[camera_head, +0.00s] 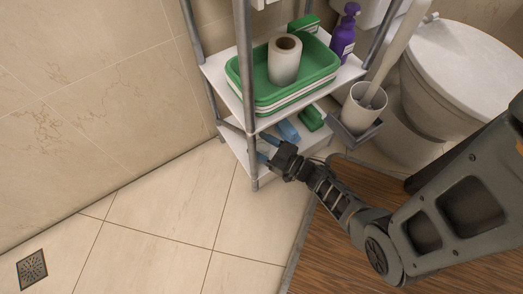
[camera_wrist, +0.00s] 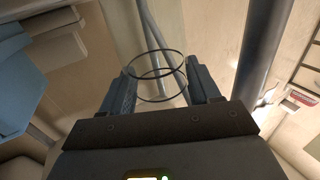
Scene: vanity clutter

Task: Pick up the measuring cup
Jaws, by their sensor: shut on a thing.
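The measuring cup (camera_wrist: 160,76) looks clear, with thin dark rings showing as its outline in the wrist view. It sits between the two blue-grey fingers of my gripper (camera_wrist: 163,88), which is shut on it. In the head view my gripper (camera_head: 266,147) is at the front of the shelf unit's lower shelf (camera_head: 277,164), close to the front post. I cannot make out the cup in the head view, and I cannot tell whether it touches the shelf.
The metal post (camera_head: 245,70) stands beside my gripper. Above is a green tray (camera_head: 322,72) with a paper roll (camera_head: 285,62). A blue item (camera_head: 289,131) and a green item (camera_head: 311,118) lie on the lower shelf. A brush holder (camera_head: 361,110) and toilet (camera_head: 470,75) are right; floor at left is clear.

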